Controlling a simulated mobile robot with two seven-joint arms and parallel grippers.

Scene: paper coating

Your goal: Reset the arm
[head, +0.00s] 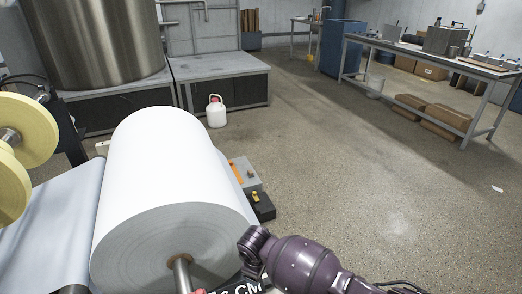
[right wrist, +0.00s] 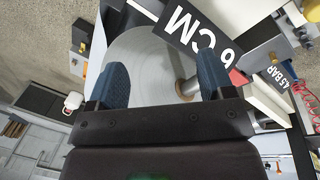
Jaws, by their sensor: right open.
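My right arm (head: 305,262) is purple and comes in at the bottom of the head view, in front of the lower right edge of the white paper roll (head: 165,160). My right gripper (right wrist: 161,72) shows in the right wrist view with two blue fingers spread apart and nothing between them. The grey end face of the paper roll (right wrist: 150,60) lies beyond the fingers, with its core and shaft (right wrist: 187,84) near the right finger. I cannot make out the right fingertips in the head view. My left gripper is not in view.
A black sign with white lettering (right wrist: 205,35) is close beyond the right finger. Yellow rollers (head: 25,130) stand left of the roll. A white jug (head: 216,113) stands on the floor by a grey platform (head: 220,66). A workbench (head: 430,55) is far right; the floor between is clear.

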